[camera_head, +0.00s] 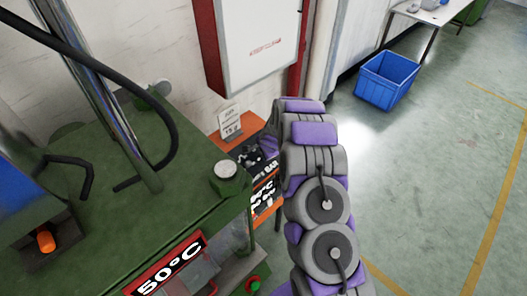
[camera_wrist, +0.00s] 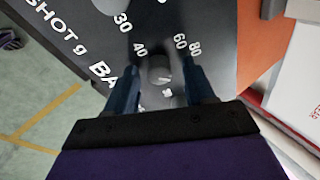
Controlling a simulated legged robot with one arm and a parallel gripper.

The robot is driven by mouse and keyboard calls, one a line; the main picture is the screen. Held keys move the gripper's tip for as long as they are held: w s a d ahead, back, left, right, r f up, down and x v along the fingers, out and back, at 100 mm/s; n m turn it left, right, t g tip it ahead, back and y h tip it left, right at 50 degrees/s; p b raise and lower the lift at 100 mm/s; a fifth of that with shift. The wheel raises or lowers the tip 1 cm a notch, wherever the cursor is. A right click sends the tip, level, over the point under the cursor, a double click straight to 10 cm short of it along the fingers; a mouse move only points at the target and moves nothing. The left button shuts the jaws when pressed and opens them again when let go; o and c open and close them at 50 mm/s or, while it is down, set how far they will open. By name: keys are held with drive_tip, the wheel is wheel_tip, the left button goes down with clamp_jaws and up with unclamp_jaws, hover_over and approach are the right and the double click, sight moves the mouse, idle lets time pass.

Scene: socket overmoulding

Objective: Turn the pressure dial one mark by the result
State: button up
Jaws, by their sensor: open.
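The dial (camera_wrist: 158,72) is a small grey round knob on a dark panel (camera_wrist: 215,25) in the wrist view. Numbers 40, 60 and 80 stand around it, and the letters "BA" show at the left. My gripper (camera_wrist: 161,66) is open, with one dark blue finger on each side of the knob. I cannot tell whether the fingers touch it. In the head view, the panel (camera_head: 247,156) is partly covered by my arm, and the fingers are hard to make out. A white card (camera_head: 229,122) behind the panel has small print, with what looks like "15 g" at its bottom.
A green press (camera_head: 105,215) with a red-framed "50°C" sign (camera_head: 168,268) fills the left. A silver-topped knob (camera_head: 226,170) stands on its corner. A red-edged white cabinet (camera_head: 258,45) hangs behind. A blue crate (camera_head: 384,80) sits on the open floor right.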

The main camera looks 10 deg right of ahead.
drive_tip(key=v, duration=1.7)
drive_tip(key=shift+s+r+p, duration=0.1)
drive_tip(key=shift+p, duration=0.2)
drive_tip(key=s+a+r+n+g+b, duration=0.1)
drive_tip(key=s+a+r+n+b, duration=0.1)
drive_tip(key=s, duration=0.3)
drive_tip(key=s+a+r+n+g+b, duration=0.1)
drive_tip(key=s+a+r+n, duration=0.1)
drive_tip(key=s+r, duration=0.15)
drive_tip(key=s+d+r+n+g+h+b, duration=0.1)
drive_tip(key=s+n+g+b, duration=0.4)
drive_tip(key=s, duration=3.2)
drive_tip(key=d+n+b, duration=0.1)
drive_tip(key=n+b, duration=0.1)
drive_tip(key=n, duration=0.3)
drive_tip(key=shift+d+r+b, duration=0.25)
drive_tip(key=shift+r+b, duration=0.1)
drive_tip(key=shift+r, duration=0.05)
